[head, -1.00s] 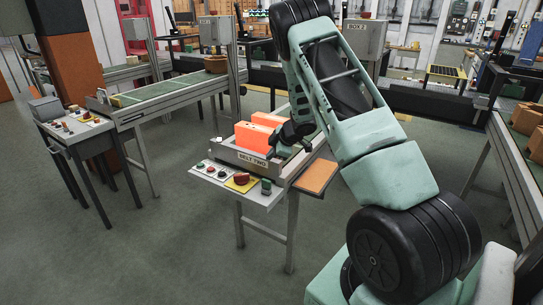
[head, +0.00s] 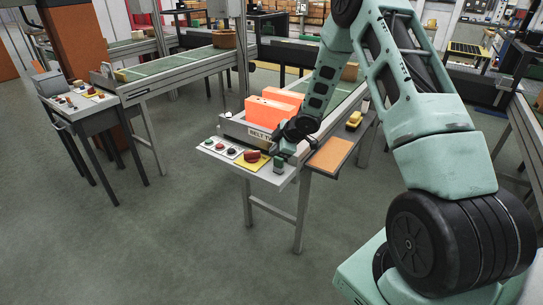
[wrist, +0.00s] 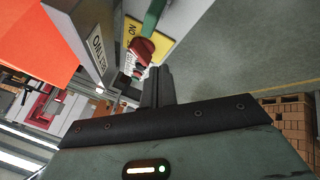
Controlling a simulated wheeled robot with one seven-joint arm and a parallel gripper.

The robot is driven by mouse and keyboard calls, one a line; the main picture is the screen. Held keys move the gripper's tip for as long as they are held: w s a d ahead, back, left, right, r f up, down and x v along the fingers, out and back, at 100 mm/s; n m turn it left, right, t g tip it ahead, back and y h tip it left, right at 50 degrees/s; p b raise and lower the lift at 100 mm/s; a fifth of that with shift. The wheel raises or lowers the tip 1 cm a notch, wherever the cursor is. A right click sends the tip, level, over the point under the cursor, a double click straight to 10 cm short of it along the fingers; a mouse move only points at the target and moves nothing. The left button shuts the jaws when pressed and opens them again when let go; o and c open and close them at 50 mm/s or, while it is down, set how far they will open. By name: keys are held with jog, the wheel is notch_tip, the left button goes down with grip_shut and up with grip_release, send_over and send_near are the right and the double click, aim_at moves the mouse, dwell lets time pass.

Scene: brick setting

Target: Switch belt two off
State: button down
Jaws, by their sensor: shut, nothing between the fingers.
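Belt two's control panel (head: 222,160) is a pale tilted plate at the belt's near end, under the label "BELT TWO" (head: 259,134). It bears a row of small buttons and a red mushroom button (head: 252,156) on a yellow plate (head: 243,164).
Orange blocks (head: 272,108) stand on belt two, left of my gripper. An orange-brown board (head: 331,155) is right of the panel. Another belt (head: 180,85) with its own control stand (head: 82,102) is at the left. The floor in front is clear.

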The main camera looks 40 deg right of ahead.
jog(key=shift+a+f, duration=0.1)
dwell(0.3)
jog(key=p, duration=0.2)
send_near(256, 160)
jog(key=a+f, duration=0.1)
jog(key=f, duration=0.1)
jog(key=a+f, duration=0.1)
jog(key=f, duration=0.1)
jog(key=shift+s+a, duration=0.2)
jog(key=shift+w+d+p, duration=0.2)
jog(key=shift+w+p, duration=0.1)
jog(key=shift+w, duration=0.2)
jog(key=shift+w+d+p, duration=0.25)
jog(key=shift+w+p, duration=0.05)
jog(key=shift+w, duration=0.2)
jog(key=shift+w+d+f+p, duration=0.1)
jog(key=shift+w+d+p, duration=0.15)
jog(key=shift+w, duration=0.25)
jog(key=shift+w+d+f+p, duration=0.15)
jog(key=shift+w+p, duration=0.2)
jog(key=shift+w, duration=0.15)
jog(key=shift+d, duration=0.1)
